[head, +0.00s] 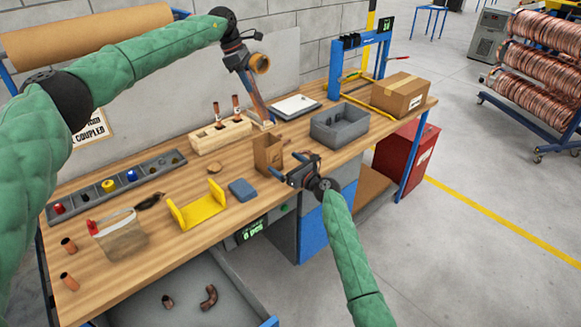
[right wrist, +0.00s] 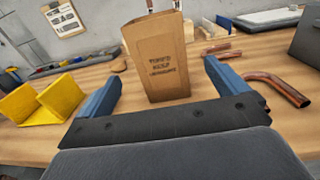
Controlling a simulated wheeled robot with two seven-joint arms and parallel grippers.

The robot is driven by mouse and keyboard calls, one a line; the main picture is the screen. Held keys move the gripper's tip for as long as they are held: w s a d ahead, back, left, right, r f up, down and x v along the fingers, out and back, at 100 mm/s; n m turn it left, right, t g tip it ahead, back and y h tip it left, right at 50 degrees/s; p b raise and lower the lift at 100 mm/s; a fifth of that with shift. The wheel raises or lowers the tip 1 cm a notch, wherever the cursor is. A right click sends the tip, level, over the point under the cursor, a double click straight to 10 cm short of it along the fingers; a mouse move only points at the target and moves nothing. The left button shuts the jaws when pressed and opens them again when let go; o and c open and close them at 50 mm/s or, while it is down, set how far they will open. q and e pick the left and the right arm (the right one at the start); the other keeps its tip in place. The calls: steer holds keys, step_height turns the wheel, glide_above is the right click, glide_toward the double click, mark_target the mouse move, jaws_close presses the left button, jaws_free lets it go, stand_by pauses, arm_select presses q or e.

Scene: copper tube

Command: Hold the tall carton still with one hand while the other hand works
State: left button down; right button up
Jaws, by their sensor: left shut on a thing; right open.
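The tall brown carton (head: 266,154) stands upright near the middle of the bench. In the right wrist view the carton (right wrist: 157,60) shows its printed front between the two blue fingers, seemingly just ahead of them. My right gripper (head: 297,167) is open, to the right of the carton in the head view, with its fingers toward it. My left gripper (head: 240,62) is raised above the back of the bench, behind the carton. It is shut on a copper-coloured piece (head: 261,64); its exact shape is hard to tell.
A wooden rack (head: 220,135) stands behind the carton, a grey bin (head: 340,123) to its right. A blue block (head: 243,190) and yellow cradle (head: 197,205) lie in front left. In the right wrist view a bent copper tube (right wrist: 277,88) lies right of the carton.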

mark_target(268, 152)
steer(key=x, duration=1)
steer(key=shift+c, duration=0.2)
